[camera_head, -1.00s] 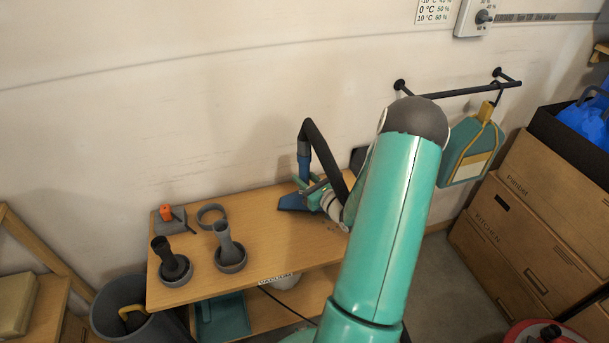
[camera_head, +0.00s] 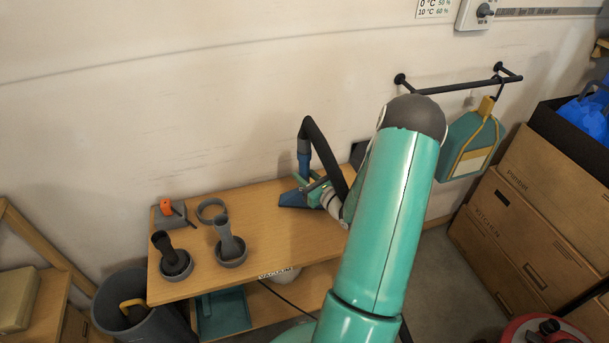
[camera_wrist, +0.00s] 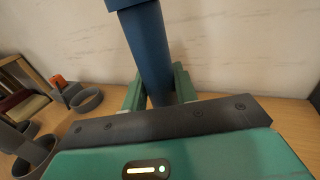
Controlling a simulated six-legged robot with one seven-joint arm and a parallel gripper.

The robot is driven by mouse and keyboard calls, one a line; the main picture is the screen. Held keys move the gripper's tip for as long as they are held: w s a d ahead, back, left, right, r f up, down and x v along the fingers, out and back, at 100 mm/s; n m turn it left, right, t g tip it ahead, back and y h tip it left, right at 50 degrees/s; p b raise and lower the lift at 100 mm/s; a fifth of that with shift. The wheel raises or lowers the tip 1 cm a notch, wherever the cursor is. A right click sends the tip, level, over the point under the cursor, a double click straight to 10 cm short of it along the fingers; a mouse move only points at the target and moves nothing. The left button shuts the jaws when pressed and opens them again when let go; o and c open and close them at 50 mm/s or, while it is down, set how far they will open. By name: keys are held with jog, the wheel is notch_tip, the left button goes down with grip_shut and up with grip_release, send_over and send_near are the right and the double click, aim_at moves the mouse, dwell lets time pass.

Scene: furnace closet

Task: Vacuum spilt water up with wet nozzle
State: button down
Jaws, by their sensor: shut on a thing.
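My gripper (camera_head: 312,190) is shut on a blue vacuum tube (camera_wrist: 150,55), which stands upright between its green fingers in the wrist view. A flared blue nozzle (camera_head: 293,199) shows at the tube's lower end, low over or touching the wooden bench top; I cannot tell which. A black hose (camera_head: 325,150) arches from the tube's top and passes behind my arm. I cannot make out spilt water on the bench; my arm hides part of its right side.
Two other nozzles (camera_head: 228,240) (camera_head: 170,255) stand in round holders at the bench's left. Behind them are an empty grey ring (camera_head: 211,209) and a grey piece with an orange part (camera_head: 166,209). A wall rail (camera_head: 455,87) holds a teal container (camera_head: 466,148). Boxes (camera_head: 535,225) stand right.

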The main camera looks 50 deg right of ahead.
aim_at(307, 166)
jog(key=shift+r, duration=2.5)
jog(key=shift+s, duration=0.1)
